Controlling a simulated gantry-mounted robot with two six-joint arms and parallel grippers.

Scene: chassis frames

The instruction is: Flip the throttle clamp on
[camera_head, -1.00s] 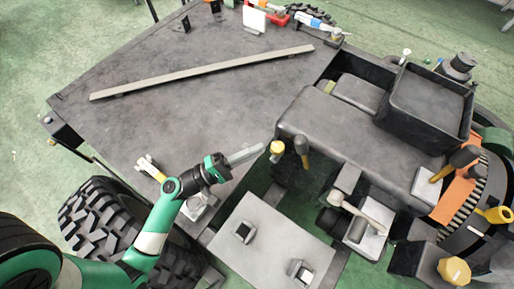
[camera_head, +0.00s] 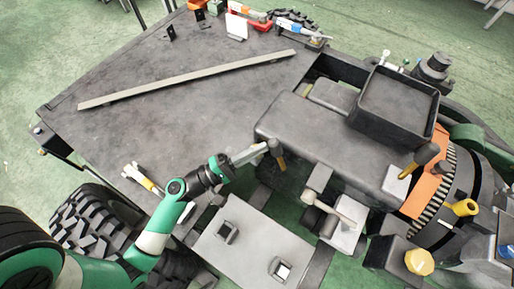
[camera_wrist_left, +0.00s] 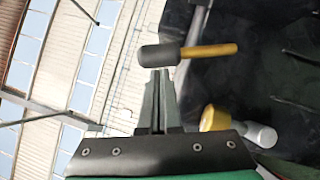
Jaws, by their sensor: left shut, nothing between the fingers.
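A lever with a black knob and a yellow shaft (camera_head: 281,161) stands at the left end of the dark chassis block. My left gripper (camera_head: 262,148) is shut and empty, with its fingertips close beside this lever in the head view. In the left wrist view the shut fingertips (camera_wrist_left: 160,74) lie just below the black knob (camera_wrist_left: 160,55); I cannot tell whether they touch it. A yellow-capped grey lever (camera_wrist_left: 214,118) shows right of the fingers in that view. No part is marked as the throttle clamp, so I cannot tell which lever it is. My right gripper is out of view.
A black open tray (camera_head: 397,103) sits on the chassis block. More black-knobbed levers (camera_head: 425,154) and a yellow handle (camera_head: 464,208) stand at right. A grey plate (camera_head: 250,245) lies below the gripper. A long bar (camera_head: 190,78) lies on the mostly clear grey deck.

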